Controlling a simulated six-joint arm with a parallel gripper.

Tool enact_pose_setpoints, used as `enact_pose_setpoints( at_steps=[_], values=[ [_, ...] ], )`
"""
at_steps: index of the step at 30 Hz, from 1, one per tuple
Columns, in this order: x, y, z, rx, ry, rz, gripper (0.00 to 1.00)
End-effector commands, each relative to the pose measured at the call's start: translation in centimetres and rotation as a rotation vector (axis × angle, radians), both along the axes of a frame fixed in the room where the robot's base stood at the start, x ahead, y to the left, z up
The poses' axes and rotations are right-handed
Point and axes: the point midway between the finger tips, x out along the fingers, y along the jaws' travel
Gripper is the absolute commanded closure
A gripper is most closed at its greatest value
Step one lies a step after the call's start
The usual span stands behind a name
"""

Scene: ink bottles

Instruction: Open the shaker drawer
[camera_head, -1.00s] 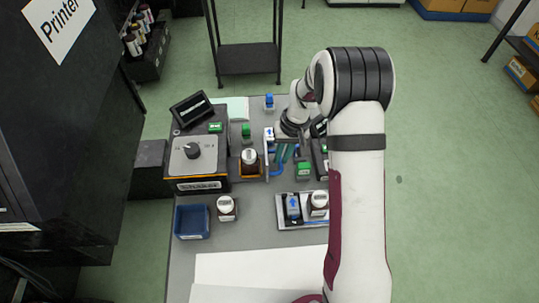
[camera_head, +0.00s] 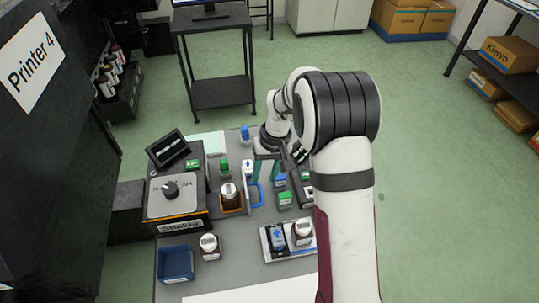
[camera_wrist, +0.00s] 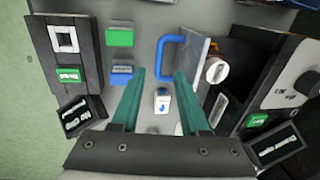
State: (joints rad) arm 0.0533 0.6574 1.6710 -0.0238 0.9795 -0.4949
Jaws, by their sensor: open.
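The shaker (camera_head: 172,197) is a dark box with a grey top and a knob, at the left of the table. Its drawer stands out to the right, with an orange-edged tray (camera_head: 231,211) holding a dark, white-capped bottle (camera_head: 230,192). A grey front panel carries a blue handle (camera_head: 257,196); the handle also shows in the wrist view (camera_wrist: 163,55). My gripper (camera_wrist: 160,73) has two teal fingers, apart and empty. In the head view it (camera_head: 266,176) is behind the handle, apart from it. The bottle's cap (camera_wrist: 217,70) shows in the wrist view beyond the panel.
A small white-and-blue item (camera_wrist: 162,101) shows between my fingers, lower down. Green (camera_head: 285,199) and blue stamp-like blocks stand right of the handle. A tray (camera_head: 268,245) with a bottle and a blue-marked item is in front. A blue bin (camera_head: 176,264) and another bottle (camera_head: 210,246) stand front left.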

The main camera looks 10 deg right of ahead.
Motion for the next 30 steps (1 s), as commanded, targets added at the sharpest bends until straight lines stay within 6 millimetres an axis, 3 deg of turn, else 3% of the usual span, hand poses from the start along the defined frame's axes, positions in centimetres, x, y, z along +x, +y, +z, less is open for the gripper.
enact_pose_setpoints(
  at_steps=[6, 10, 15, 23, 30],
  values=[
    [0.1, -1.2, 6.4, 0.000, -0.005, -0.001, 0.55],
    [0.1, -1.6, 8.9, -0.001, -0.003, -0.001, 0.55],
    [0.0, -1.8, 10.1, 0.000, 0.000, 0.000, 0.55],
    [0.0, -1.8, 10.2, 0.000, 0.001, 0.000, 0.55],
    [0.0, -1.8, 12.5, -0.001, -0.001, 0.000, 0.55]
  ],
)
